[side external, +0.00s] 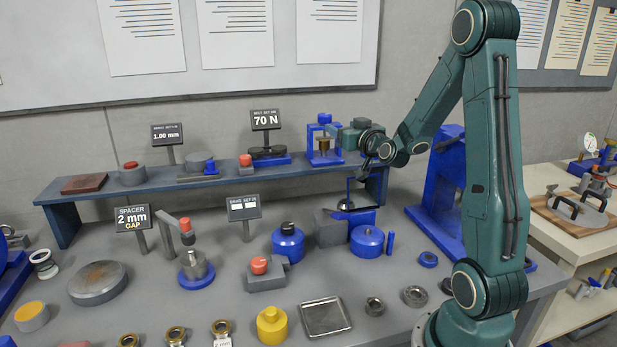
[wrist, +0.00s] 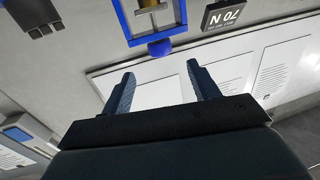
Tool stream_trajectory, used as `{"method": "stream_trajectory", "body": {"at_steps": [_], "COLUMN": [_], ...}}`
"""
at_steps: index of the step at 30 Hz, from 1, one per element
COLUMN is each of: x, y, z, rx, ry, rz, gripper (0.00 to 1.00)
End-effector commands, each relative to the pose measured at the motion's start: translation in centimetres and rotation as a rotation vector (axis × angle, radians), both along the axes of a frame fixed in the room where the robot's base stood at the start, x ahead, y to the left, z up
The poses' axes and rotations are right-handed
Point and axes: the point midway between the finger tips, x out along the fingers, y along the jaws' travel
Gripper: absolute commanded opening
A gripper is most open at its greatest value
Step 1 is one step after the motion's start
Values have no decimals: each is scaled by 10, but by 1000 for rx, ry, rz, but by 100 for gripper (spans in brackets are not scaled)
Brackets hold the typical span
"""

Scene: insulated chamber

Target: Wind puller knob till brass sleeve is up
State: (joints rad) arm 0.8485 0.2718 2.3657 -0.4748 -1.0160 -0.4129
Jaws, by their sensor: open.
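The puller is a blue frame (side external: 311,147) standing on the raised shelf, with a blue knob (side external: 324,118) on its top. The brass sleeve (side external: 324,146) sits inside the frame, and its seating is too small to judge. In the upside-down wrist view, the knob (wrist: 160,48) lies just beyond my fingertips, centred between them, with the brass sleeve (wrist: 156,19) further off inside the frame. My gripper (wrist: 160,69) is open and empty. In the side view, my gripper (side external: 334,131) reaches in from the right, close to the puller's upper part; contact cannot be told.
The 70 N sign (side external: 265,120) stands left of the puller, behind a dark round part (side external: 268,152). A red-topped block (side external: 246,164) is further left on the shelf (side external: 110,192). Blue cylinders (side external: 288,243) and a metal tray (side external: 326,318) are on the bench below.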

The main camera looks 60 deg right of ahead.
Motion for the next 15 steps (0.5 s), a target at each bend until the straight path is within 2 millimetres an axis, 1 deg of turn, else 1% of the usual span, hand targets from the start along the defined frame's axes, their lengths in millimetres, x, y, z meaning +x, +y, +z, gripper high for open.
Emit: {"method": "stream_trajectory", "body": {"at_steps": [3, 15], "x": [14, 55], "y": [-8, -37], "z": [0, -1], "rx": [0, 0], "ry": [0, 0], "rz": [3, 2], "gripper": [60, 60]}}
